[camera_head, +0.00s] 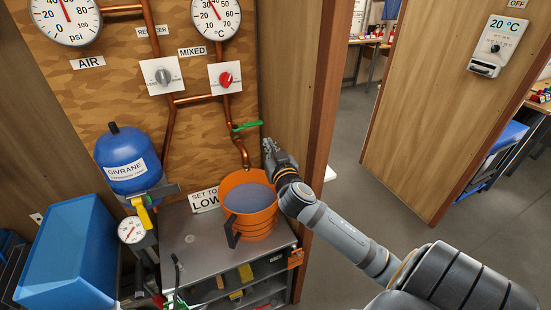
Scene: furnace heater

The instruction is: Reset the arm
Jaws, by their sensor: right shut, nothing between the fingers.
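My right arm reaches in from the lower right. Its gripper (268,147) is shut and empty, just above and right of the orange bucket (262,222), near the green valve handle (246,126). I cannot tell whether it touches the bucket's rim. The bucket stands upright on the grey cabinet top and holds a greyish liquid. My left gripper is not in view.
A blue tank (122,160) and a small gauge (131,230) stand left of the bucket. Copper pipes and knobs cover the wooden panel (120,95). A blue bin (68,255) is at lower left. A brown door post (328,90) rises right of the gripper. Open floor (400,195) lies beyond.

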